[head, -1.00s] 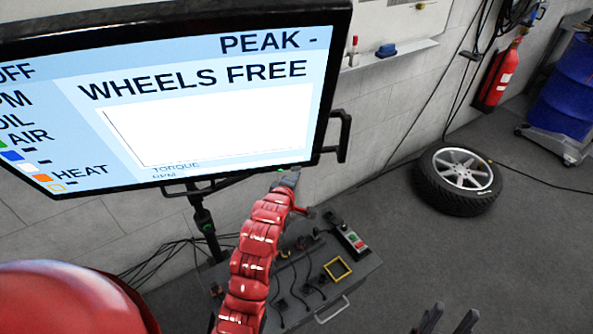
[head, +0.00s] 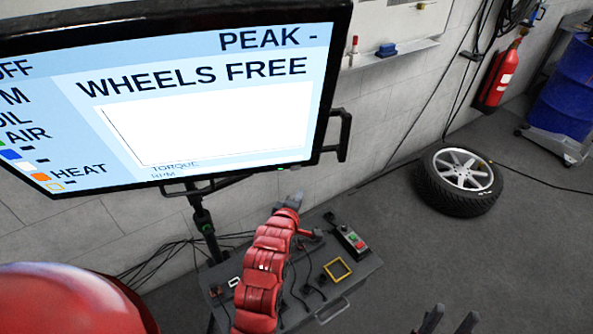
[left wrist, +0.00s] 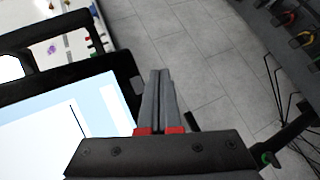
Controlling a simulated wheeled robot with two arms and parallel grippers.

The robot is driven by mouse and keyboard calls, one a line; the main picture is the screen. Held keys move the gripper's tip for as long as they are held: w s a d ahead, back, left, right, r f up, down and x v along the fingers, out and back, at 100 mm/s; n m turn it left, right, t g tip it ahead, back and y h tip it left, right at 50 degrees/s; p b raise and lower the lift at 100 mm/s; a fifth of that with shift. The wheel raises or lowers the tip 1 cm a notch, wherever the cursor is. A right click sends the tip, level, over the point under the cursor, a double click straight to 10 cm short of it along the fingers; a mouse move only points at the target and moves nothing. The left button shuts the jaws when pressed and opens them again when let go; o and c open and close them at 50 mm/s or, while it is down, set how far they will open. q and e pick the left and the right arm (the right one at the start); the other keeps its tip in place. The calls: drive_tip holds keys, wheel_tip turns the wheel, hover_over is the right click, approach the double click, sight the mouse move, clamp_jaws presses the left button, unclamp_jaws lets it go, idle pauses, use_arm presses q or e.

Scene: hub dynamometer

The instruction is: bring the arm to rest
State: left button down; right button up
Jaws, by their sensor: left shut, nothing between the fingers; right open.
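My left arm, red and segmented, reaches up from the bottom of the head view. Its gripper (head: 290,201) is just below the lower right edge of the monitor (head: 345,30). In the left wrist view the two grey fingers (left wrist: 160,100) lie together, shut with nothing between them, with the monitor (left wrist: 122,85) at their left. My right gripper (head: 447,320) shows only its dark fingertips at the bottom edge of the head view. They are spread apart and empty.
A control cabinet (head: 368,268) with a button box (head: 352,239) and a yellow frame (head: 337,269) stands under the left arm. A loose wheel (head: 459,181), a fire extinguisher (head: 503,77) and a blue drum (head: 567,88) are at the right. Open floor lies between.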

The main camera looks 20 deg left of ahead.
use_arm(q)
drive_tip(key=shift+s+d+f, duration=0.25)
drive_tip(key=shift+s+d, duration=0.05)
drive_tip(key=shift+s, duration=0.3)
